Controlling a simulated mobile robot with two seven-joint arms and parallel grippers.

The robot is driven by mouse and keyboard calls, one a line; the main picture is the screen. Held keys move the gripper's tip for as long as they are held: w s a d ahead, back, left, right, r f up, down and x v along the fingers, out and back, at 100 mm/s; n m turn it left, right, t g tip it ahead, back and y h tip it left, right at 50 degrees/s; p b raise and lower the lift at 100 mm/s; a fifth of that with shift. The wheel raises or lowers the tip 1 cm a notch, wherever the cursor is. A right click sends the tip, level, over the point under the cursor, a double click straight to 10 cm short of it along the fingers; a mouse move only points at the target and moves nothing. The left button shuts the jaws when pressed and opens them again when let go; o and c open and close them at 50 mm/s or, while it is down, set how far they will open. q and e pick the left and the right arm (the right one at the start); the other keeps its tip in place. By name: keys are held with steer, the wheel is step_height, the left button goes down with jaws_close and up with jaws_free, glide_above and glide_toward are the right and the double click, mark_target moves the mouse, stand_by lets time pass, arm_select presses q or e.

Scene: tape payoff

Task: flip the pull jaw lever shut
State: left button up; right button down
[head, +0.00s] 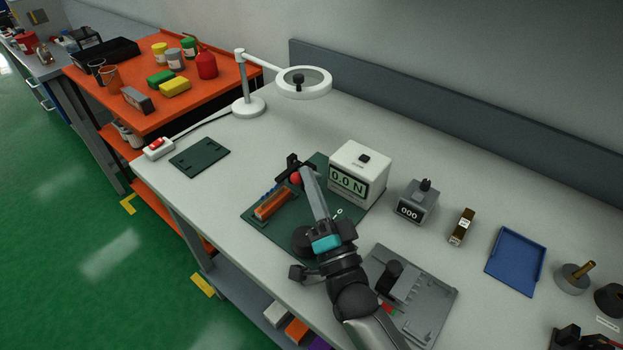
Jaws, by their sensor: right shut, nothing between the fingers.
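The tape tester has a dark green base plate (370,199) and a white force-gauge box (361,174) reading 0.0 N. A red ball knob (296,178), apparently on the pull jaw lever, shows at the plate's far side beside a black part (291,163). My right gripper (306,172) reaches over the plate from below, shut and empty. Its tips are close to the red knob; I cannot tell whether they touch. The lever's shaft and its angle are mostly hidden by the gripper. My left gripper is not in view.
An orange block (272,204) lies on the plate's left part. A magnifier lamp (303,83) stands behind. A grey counter box (416,203), brown block (462,227), blue tray (516,262) and grey fixture (427,294) are to the right.

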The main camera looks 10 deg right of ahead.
stand_by(0.3)
steer(key=s+d+p, duration=0.1)
steer(key=s+d, duration=0.2)
steer(key=s, duration=0.9)
steer(key=shift+s+f, duration=0.2)
steer(key=shift+s, duration=0.15)
steer(key=shift+d, duration=0.1)
